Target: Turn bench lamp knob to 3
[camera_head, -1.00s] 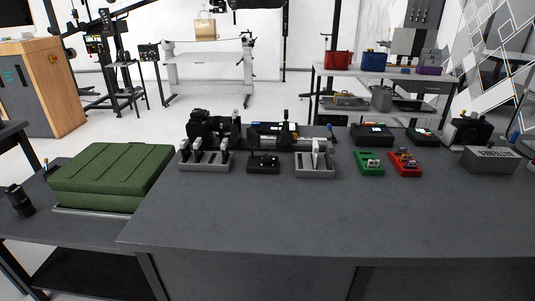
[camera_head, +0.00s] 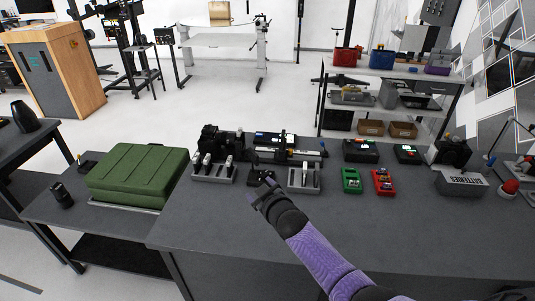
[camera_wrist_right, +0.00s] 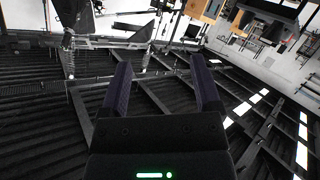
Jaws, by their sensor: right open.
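I cannot make out a bench lamp knob or its numbers in either view. A thin angled arm (camera_head: 507,132), possibly part of a lamp, stands at the right edge of the head view; its lower part is hard to tell. My right gripper (camera_head: 262,190) is over the dark workbench (camera_head: 330,235), in front of the row of small fixtures, far left of that thin arm. In the wrist view the right gripper's two fingers (camera_wrist_right: 162,88) are wide apart with nothing between them. My left gripper is not in view.
A green case (camera_head: 138,172) lies on the side table at left. Tool holders, a green box (camera_head: 351,181), a red box (camera_head: 383,182) and a grey batteries bin (camera_head: 461,184) line the bench's back. A red domed button (camera_head: 509,187) is at far right. The bench front is clear.

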